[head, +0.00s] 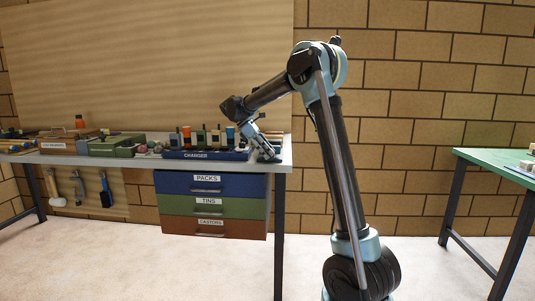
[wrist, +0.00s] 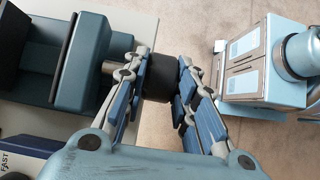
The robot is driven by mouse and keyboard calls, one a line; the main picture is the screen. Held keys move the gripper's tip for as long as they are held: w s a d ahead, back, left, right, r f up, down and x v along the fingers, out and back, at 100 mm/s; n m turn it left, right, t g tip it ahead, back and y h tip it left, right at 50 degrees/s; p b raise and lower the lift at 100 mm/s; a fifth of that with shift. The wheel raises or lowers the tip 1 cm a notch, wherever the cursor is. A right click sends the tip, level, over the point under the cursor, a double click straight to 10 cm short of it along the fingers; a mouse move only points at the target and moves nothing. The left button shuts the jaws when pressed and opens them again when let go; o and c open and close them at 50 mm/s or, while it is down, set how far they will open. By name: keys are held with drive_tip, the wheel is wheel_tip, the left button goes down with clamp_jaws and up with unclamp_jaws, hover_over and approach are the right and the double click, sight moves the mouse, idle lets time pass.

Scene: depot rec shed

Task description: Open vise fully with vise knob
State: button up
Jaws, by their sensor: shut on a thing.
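The vise (wrist: 84,62) is a dark teal block at the left of the wrist view, on the light bench top. A short grey screw (wrist: 109,68) runs from its near block toward the dark vise knob (wrist: 158,80). My gripper (wrist: 166,70) is shut on the knob, with one finger on each side of it. The fingers hide parts of the knob. In the head view my gripper (head: 265,152) is low at the bench's right end, where the vise is small and hard to tell from the fingers.
The blue charger (head: 207,155) stands left of my gripper on the bench (head: 285,158), holding several upright items. A green case (head: 112,147) stands farther left. Drawers (head: 210,207) hang below. Open floor lies right of the bench, then a green table (head: 490,162).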

drive_tip(key=shift+w, duration=0.15)
drive_tip(key=o, duration=1.1)
drive_tip(key=shift+c, duration=0.2)
drive_tip(key=v, duration=1.2)
